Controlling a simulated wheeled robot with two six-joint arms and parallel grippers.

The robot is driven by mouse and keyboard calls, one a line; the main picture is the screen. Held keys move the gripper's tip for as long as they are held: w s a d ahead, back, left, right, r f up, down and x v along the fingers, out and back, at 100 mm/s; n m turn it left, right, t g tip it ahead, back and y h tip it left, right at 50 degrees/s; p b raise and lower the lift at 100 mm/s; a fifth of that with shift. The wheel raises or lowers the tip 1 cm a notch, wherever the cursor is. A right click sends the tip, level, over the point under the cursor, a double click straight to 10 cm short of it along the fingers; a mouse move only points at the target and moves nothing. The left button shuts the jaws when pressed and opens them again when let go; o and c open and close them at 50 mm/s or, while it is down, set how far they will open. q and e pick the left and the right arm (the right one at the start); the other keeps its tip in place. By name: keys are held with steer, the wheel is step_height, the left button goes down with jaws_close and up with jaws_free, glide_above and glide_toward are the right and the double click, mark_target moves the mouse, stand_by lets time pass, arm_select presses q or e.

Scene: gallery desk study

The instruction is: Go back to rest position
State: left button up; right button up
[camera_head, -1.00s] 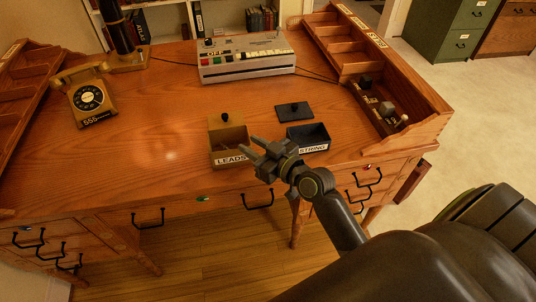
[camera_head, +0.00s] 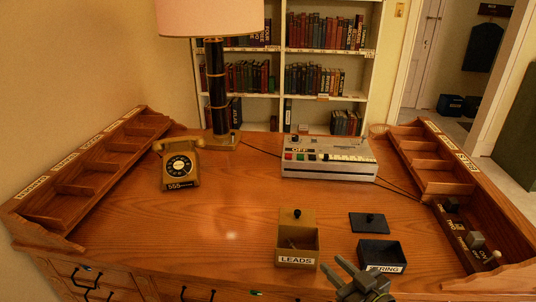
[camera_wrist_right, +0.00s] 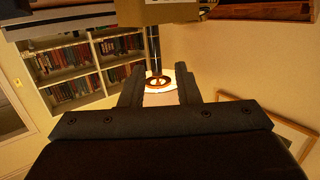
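My right gripper (camera_head: 333,264) is at the bottom edge of the head view, in front of the desk and near the LEADS and STRING boxes. Its two fingers stand apart with nothing held between them. The right wrist view, which looks upside down, also shows the parted fingers (camera_wrist_right: 159,86), with the lamp seen beyond the gap. The rest of the right arm is mostly cut off by the bottom of the head view. My left gripper is not in view.
The wooden desk (camera_head: 225,205) holds an open LEADS box (camera_head: 297,262), a dark STRING box (camera_head: 384,268), a dark lid (camera_head: 369,223), a telephone (camera_head: 179,166), a lamp (camera_head: 217,90) and a grey console (camera_head: 329,160). The desk's middle left is clear.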

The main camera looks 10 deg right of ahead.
steer(key=s+d+f+m+g+h, duration=0.1)
steer(key=s+d+f+g+h, duration=0.2)
steer(key=s, duration=0.5)
steer(key=s+d+f+m+g+h, duration=0.2)
steer(key=s+f+g, duration=0.3)
steer(key=s, duration=0.3)
steer(key=s+d+f+m+g+h, duration=0.1)
steer(key=s+d+f+g+h, duration=0.15)
steer(key=s+f+g, duration=0.35)
steer(key=s+a+f+x, duration=0.1)
steer(key=s+x, duration=0.1)
steer(key=x, duration=0.9)
steer(key=s+a+x, duration=0.2)
steer(key=s+x, duration=0.1)
steer(key=x, duration=0.8)
steer(key=s+f+y, duration=0.1)
steer(key=s+f, duration=1.3)
steer(key=f, duration=0.2)
steer(key=shift+s+a, duration=0.2)
steer(key=shift+a, duration=0.25)
